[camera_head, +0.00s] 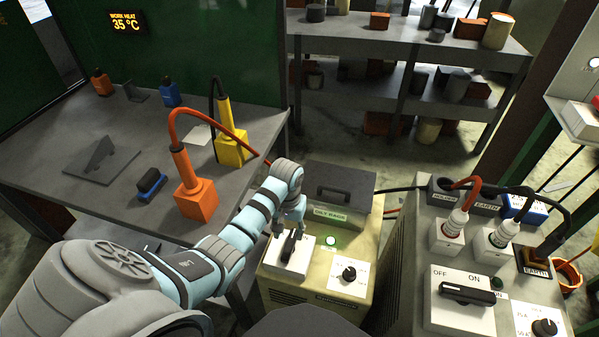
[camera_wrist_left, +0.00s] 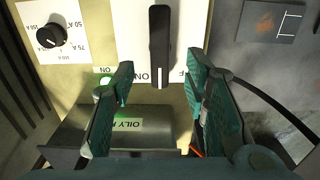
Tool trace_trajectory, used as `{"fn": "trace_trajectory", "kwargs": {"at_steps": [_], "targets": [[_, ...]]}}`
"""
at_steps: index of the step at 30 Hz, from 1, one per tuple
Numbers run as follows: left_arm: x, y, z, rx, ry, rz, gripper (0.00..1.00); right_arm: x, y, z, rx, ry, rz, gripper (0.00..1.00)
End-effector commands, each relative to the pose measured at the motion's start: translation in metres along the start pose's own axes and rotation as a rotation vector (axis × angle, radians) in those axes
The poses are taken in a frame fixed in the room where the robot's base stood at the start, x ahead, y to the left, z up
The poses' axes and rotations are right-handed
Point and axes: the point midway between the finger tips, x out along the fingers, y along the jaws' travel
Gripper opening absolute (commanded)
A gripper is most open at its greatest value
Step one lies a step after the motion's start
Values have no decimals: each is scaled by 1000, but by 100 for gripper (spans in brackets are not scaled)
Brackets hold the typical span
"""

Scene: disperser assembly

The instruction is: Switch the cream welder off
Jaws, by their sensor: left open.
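The cream welder (camera_head: 318,297) stands in the middle of the head view. Its white switch plate carries a black lever (camera_head: 289,246), and a green lamp (camera_head: 330,240) beside it is lit. My left gripper (camera_head: 291,222) is by the lever, with its fingers partly hidden by the arm. In the left wrist view the gripper (camera_wrist_left: 158,80) is open, with its teal fingers apart on either side of the lever's (camera_wrist_left: 159,45) marked end. No contact shows. The ON label and the lit lamp (camera_wrist_left: 107,83) lie by the left finger; the other label is partly covered. My right gripper is out of view.
A dark box labelled oily rags (camera_head: 335,190) sits on the welder's far end. A black dial (camera_head: 349,273) is on its near right. A grey welder (camera_head: 450,270) with plugs, cables and its own switch (camera_head: 466,292) stands right. A workbench (camera_head: 60,150) stands left.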

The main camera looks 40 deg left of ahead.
Motion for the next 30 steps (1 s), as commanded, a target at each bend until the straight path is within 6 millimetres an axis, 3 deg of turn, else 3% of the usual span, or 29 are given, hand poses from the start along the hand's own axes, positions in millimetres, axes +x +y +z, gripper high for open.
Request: {"fn": "trace_trajectory", "kwargs": {"at_steps": [1, 6, 10, 17, 25, 30], "targets": [[21, 0, 1, 0, -3, 0, 42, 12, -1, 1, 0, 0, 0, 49], [56, 0, 0, 1, -1, 1, 42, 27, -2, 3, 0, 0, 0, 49], [66, 0, 0, 1, 0, 0, 42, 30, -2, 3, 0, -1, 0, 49], [66, 0, 0, 2, 2, 0, 42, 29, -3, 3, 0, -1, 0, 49], [66, 0, 0, 2, 2, 0, 0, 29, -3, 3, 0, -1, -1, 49], [66, 1, 0, 0, 2, 1, 0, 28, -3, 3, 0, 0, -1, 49]]}}
